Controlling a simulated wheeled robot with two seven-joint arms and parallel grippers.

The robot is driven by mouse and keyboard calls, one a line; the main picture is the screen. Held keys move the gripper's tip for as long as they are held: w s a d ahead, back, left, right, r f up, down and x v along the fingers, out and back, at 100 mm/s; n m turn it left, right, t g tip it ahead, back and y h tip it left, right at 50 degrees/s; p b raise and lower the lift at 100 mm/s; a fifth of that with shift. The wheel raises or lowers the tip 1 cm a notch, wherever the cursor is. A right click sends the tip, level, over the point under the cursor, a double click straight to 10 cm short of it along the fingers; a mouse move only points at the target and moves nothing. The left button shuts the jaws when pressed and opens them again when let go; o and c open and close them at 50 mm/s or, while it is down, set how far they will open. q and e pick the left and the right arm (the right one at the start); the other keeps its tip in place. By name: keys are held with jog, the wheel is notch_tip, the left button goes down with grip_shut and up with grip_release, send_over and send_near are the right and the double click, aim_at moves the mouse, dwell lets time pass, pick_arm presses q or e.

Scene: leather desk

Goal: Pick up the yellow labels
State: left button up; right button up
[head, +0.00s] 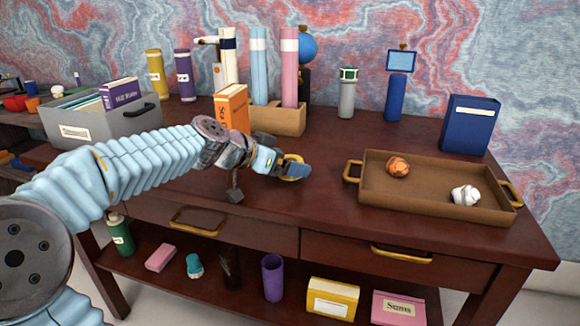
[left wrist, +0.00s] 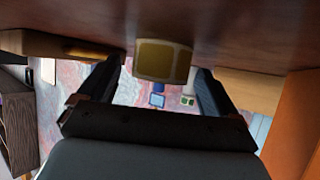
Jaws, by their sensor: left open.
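The yellow labels (head: 291,179) lie on the desk top near its middle, partly covered by my left gripper (head: 293,168) in the head view. My left gripper's two fingers (left wrist: 160,88) stand open, one on each side of the block. I cannot tell whether either finger touches it. My right gripper is in neither view.
An orange book (head: 232,108) and a wooden holder (head: 277,120) with rolled tubes stand behind my left gripper. A brown tray (head: 430,200) with two crumpled balls is to the right. A grey bin (head: 95,122) is at left. Desk between gripper and tray is clear.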

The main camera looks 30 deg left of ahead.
pick_arm(q)
jog(key=shift+c, duration=0.3)
jog(key=c, duration=1.1)
jog(key=shift+o, duration=0.2)
